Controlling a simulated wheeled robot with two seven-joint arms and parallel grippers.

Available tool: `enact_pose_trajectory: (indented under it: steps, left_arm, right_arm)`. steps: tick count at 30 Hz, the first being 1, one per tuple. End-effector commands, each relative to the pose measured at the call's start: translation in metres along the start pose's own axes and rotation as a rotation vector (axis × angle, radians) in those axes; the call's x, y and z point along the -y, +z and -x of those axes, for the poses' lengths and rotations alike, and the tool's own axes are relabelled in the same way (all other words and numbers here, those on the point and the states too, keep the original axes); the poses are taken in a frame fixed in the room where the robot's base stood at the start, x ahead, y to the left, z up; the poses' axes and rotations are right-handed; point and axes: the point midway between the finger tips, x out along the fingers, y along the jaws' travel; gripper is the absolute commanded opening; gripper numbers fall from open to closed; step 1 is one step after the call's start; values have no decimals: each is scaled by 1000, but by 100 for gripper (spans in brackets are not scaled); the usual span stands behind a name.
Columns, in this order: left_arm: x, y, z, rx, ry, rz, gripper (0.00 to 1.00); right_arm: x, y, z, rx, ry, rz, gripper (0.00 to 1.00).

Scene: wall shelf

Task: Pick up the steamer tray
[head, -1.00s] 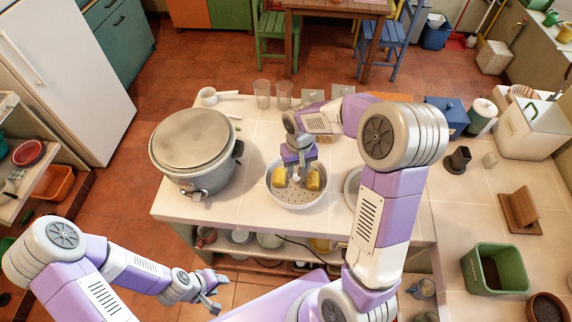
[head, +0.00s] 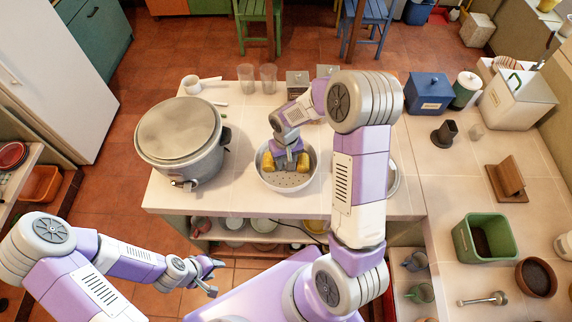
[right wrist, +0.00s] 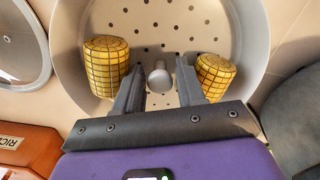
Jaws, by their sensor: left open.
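The steamer tray (head: 288,184) is a pale round pan with a perforated floor, standing on the counter. It fills the right wrist view (right wrist: 148,14), with a grey knob (right wrist: 160,76) at its middle. Two yellow, grid-marked pieces like corn (right wrist: 106,62) (right wrist: 215,74) sit in it, one on each side of the knob. My right gripper (right wrist: 160,82) is over the tray with its fingers apart, one on each side of the knob. I see gaps between fingers and knob. My left gripper (head: 211,275) is open and empty, low in front of the counter, away from the tray.
A large grey lidded cooker (head: 180,135) stands just left of the tray. Two clear glasses (head: 257,78) and a white cup (head: 191,84) stand behind. A round plate-like thing (head: 393,178) lies right of the tray, partly behind my right arm. A green planter (head: 485,238) stands further right.

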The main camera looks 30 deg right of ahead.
Motion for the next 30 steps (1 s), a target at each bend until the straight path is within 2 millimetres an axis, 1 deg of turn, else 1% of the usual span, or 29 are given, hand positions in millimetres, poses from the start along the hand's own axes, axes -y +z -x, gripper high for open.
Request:
enact_pose_trajectory:
  steps: [1,6,7,8,16,20,23,26,29,30]
  left_arm:
    - [0,0,0,0,0,0,43]
    - [0,0,0,0,0,0,43]
    - [0,0,0,0,0,0,43]
    - [0,0,0,0,0,0,43]
    - [0,0,0,0,0,0,43]
    - [0,0,0,0,0,0,43]
    - [0,0,1,0,0,0,43]
    - [-1,0,2,0,0,0,43]
    - [-1,0,4,0,0,0,43]
    - [-2,0,4,0,0,0,43]
  right_arm:
    - [0,0,0,0,0,0,33]
    - [0,0,0,0,0,0,7]
    - [0,0,0,0,0,0,2]
    - [0,0,0,0,0,0,0]
    - [0,0,1,-1,0,0,0]
    - [0,-1,7,-3,0,0,0]
    - [0,-1,17,-5,-1,-1,0]
    - [0,-1,34,-6,-1,-2,0]
    - [0,-2,58,-8,-2,-1,0]
    - [0,-2,69,-9,-2,0,0]
